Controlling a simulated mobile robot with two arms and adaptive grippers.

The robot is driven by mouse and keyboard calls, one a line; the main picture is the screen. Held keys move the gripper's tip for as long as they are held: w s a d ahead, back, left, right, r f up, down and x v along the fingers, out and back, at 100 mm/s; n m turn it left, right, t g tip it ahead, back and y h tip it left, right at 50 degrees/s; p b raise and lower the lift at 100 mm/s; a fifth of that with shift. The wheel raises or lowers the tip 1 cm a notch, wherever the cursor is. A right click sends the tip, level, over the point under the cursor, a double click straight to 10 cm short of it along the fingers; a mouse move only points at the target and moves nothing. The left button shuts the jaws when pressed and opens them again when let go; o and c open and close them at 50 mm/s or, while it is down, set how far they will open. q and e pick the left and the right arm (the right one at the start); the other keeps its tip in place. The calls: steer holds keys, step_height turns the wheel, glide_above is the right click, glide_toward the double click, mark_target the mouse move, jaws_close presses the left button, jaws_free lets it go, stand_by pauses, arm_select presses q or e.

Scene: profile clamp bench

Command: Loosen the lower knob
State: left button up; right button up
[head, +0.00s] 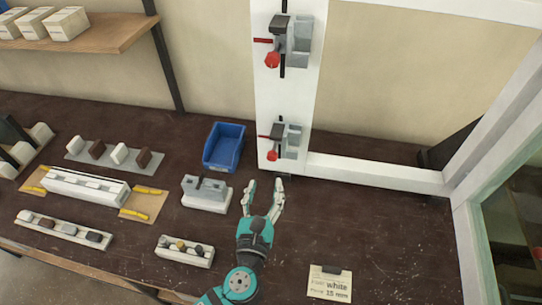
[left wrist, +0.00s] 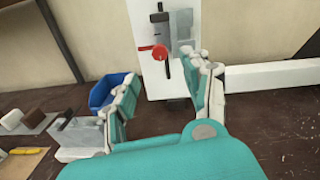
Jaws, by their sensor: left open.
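The lower knob (head: 272,155) is red and sits on the lower clamp (head: 289,138), low on the white upright profile (head: 265,105). In the left wrist view the lower knob (left wrist: 159,53) shows beyond and between my fingers, with the grey clamp beside it. An upper clamp with its own red knob (head: 272,60) is higher on the same profile. My left gripper (head: 264,188) is open and empty, just below and in front of the lower knob, apart from it. My right gripper is not in view.
A blue bin (head: 224,147) and a grey block on a white base (head: 205,193) stand left of my gripper. Several small trays of parts fill the bench's left side. A card (head: 329,284) lies at front right. The bench right of my gripper is mostly clear.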

mark_target(272, 159)
arm_select(q)
steer(key=w, duration=0.2)
steer(key=w+p, duration=0.1)
steer(key=w, duration=0.2)
steer(key=w+d, duration=0.1)
steer(key=w, duration=0.1)
steer(key=shift+w+d, duration=0.1)
steer(key=shift+w, duration=0.3)
steer(key=shift+w+d+p, duration=0.1)
steer(key=shift+w+p, duration=0.25)
steer(key=shift+w, duration=0.1)
jaws_close()
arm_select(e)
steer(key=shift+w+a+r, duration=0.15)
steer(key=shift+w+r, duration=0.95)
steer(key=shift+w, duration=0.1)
